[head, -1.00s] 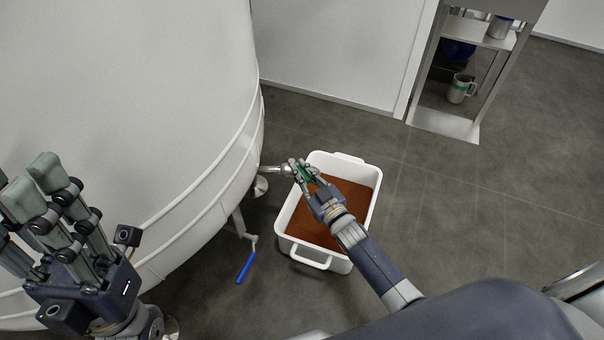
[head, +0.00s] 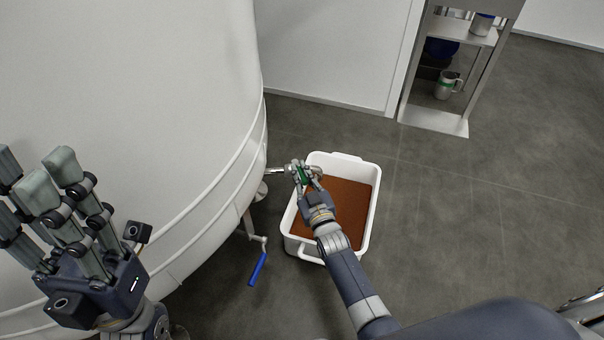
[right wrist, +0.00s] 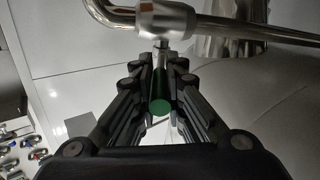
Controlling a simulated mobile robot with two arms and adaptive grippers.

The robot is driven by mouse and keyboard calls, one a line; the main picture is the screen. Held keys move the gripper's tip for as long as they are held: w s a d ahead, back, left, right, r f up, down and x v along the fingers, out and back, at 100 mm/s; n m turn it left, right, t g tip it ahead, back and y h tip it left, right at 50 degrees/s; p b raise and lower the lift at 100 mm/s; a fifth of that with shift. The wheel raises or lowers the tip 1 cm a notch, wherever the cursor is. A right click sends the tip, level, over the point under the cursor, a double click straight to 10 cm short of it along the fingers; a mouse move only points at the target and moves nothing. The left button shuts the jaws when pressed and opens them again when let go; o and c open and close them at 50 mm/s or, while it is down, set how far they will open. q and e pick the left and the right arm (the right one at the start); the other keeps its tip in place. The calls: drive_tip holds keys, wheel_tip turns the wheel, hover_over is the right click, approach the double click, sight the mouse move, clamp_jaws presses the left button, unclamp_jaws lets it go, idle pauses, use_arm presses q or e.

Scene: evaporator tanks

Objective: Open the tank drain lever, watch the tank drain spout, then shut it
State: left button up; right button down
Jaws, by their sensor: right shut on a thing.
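The tank drain lever has a green grip (head: 303,176), which also shows end-on in the right wrist view (right wrist: 160,106). My right gripper (head: 302,172) is shut around this grip, its fingers on both sides. The steel drain pipe (head: 277,170) comes out of the large white tank (head: 190,90) at its lower right side. In the right wrist view the valve body (right wrist: 165,20) sits above the lever, with a curved spout end at left. I cannot tell whether anything flows. My left gripper (head: 35,180) is open and empty at the left, in front of the tank.
A white bin (head: 372,215) with reddish-brown contents stands on the floor below my right gripper. A crank with a blue handle (head: 257,268) hangs under the tank. A steel shelf (head: 435,122) with a mug (head: 446,86) stands at the back right. The floor at right is clear.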

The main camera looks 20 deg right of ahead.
drive_tip(key=c, duration=1.6)
unclamp_jaws()
drive_tip(key=shift+f, duration=0.15)
drive_tip(key=s, duration=1.2)
drive_tip(key=shift+d, duration=0.4)
